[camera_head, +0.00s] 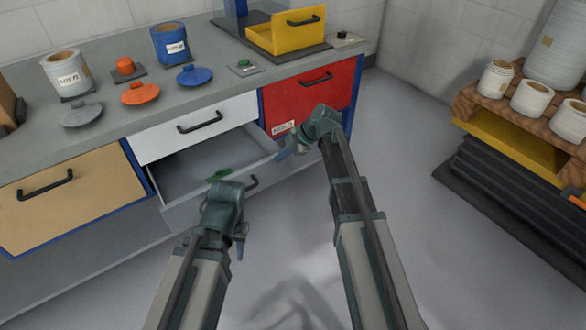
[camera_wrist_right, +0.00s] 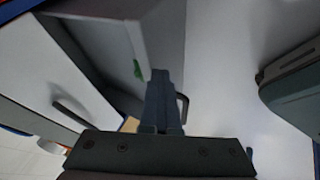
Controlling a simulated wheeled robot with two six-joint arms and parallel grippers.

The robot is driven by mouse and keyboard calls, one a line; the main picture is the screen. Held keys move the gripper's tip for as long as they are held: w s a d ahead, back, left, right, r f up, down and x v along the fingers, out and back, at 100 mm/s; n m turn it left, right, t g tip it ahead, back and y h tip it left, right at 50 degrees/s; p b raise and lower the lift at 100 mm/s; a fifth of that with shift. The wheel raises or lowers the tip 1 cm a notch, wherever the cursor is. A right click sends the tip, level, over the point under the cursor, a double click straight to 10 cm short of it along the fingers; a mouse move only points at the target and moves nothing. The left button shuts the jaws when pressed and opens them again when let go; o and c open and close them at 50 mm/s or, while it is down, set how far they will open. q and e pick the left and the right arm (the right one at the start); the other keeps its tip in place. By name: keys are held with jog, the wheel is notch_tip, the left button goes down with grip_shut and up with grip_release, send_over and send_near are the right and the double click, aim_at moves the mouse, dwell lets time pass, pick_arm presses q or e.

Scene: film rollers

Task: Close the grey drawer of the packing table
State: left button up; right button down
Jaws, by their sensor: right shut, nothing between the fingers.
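The grey drawer (camera_head: 187,173) stands pulled out of the packing table, below a white drawer front. Its dark handle is partly hidden behind my left arm in the head view and also shows in the right wrist view (camera_wrist_right: 184,106). A green item (camera_head: 220,174) lies inside it. My right gripper (camera_head: 285,154) is shut and empty at the right end of the drawer's front. In the right wrist view its fingers (camera_wrist_right: 160,92) overlap the drawer front; I cannot tell whether they touch. My left gripper (camera_head: 240,244) hangs in front of the drawer, apart from it; its jaws are unclear.
The packing table (camera_head: 110,128) also has a tan drawer (camera_head: 75,210), a white drawer (camera_head: 190,130) and a red drawer (camera_head: 310,97), all shut. Tins and lids stand on top, with a yellow box (camera_head: 287,35). A loaded pallet (camera_head: 510,103) stands right. The floor between is clear.

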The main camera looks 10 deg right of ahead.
jog(key=w+a, duration=0.3)
jog(key=w, duration=0.5)
jog(key=w+a, duration=0.4)
jog(key=w, duration=0.4)
